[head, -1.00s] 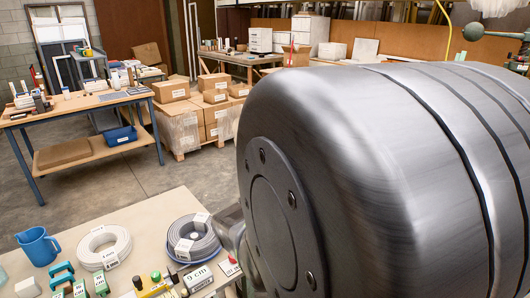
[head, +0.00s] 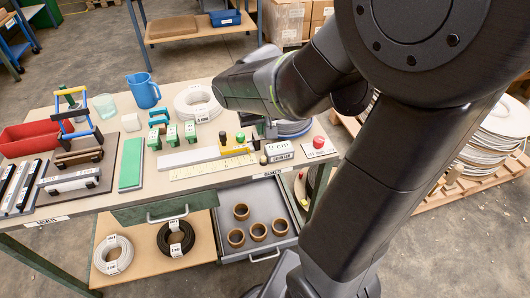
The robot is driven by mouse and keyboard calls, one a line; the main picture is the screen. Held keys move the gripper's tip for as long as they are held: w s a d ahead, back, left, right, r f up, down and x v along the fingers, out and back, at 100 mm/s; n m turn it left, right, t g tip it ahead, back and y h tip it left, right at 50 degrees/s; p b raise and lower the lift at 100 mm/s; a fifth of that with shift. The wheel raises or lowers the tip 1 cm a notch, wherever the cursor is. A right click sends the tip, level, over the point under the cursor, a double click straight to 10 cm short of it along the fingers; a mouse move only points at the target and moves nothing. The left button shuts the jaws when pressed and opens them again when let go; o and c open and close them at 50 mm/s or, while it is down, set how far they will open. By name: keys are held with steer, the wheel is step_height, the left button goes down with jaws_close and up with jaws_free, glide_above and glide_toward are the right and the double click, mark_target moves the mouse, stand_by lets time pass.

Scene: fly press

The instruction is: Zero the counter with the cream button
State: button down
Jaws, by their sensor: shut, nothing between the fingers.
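My gripper (head: 271,132) is above the right part of the near table, small and partly merged with my dark arm. Its fingers look together, with nothing held. Just below and in front of it stands a pale box with a dark-marked face (head: 279,153), which may be the counter; its marking is too small to read surely. A small round knob (head: 263,160) sits at the box's left, dark-topped with a pale lower part. I cannot tell whether this is the cream button. A red button on a white base (head: 318,143) is to the right. I see no clear gap or touch between gripper and box.
A coil of white cable (head: 198,101) lies behind. An open drawer (head: 230,254) with brown rings juts out below.

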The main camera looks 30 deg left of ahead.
steer(key=b, duration=0.1)
glide_toward(263, 157)
steer(key=x, duration=0.5)
steer(key=shift+a+f, duration=0.15)
steer(key=shift+w+f, duration=0.15)
steer(key=shift+f, duration=0.45)
